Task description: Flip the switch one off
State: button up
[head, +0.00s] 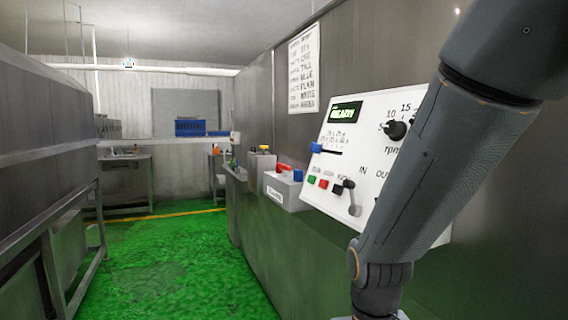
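A white control panel (352,112) is mounted on the metal wall at the right. It has a lit green display (346,112), a blue slider knob (316,148), a green button (312,180), a red button (323,184), a black button (336,188), a grey lever (351,198) and a black dial (395,130). A grey box (288,190) left of the panel carries a red part (285,168) and a blue part (298,175). I cannot read which control is switch one. My arm crosses in front of the panel and hides its right part. My gripper is below the frame.
A second grey box with a yellow top (264,150) stands behind the first. A metal machine (40,150) lines the left side. The green floor (175,270) between is clear. A blue crate (190,127) sits at the far back.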

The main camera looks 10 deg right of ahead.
aim_at(279, 166)
jog(key=u, duration=0.75)
jog(key=i, duration=1.9)
jog(key=z, duration=0.85)
